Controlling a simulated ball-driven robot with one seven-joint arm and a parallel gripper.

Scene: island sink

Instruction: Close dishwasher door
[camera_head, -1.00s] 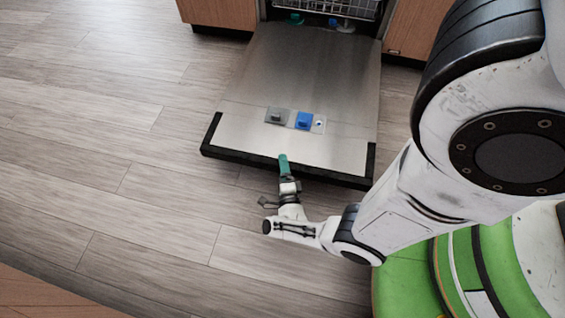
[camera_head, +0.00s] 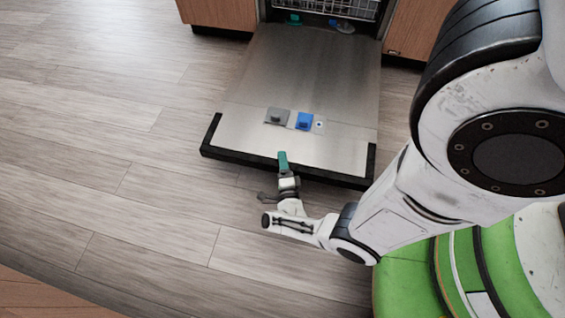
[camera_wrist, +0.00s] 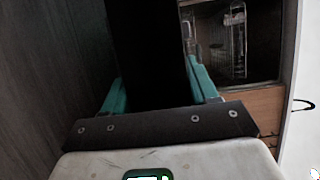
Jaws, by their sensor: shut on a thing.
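The dishwasher door (camera_head: 310,75) is folded down, open, with its steel inner face up and a black rim along its outer edge. My gripper (camera_head: 282,162) is at the middle of that edge, with a teal finger showing over the rim. In the wrist view, the two teal fingers of my gripper (camera_wrist: 155,85) lie on either side of a black slab, the door's edge (camera_wrist: 145,50), and are shut on it. The fingertips' contact is partly hidden.
The dishwasher's wire rack (camera_head: 340,8) shows inside the opening at the top. Wooden cabinet fronts (camera_head: 222,12) flank the door. Grey plank floor (camera_head: 90,130) is clear to the left and in front. My green base stands at the lower right.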

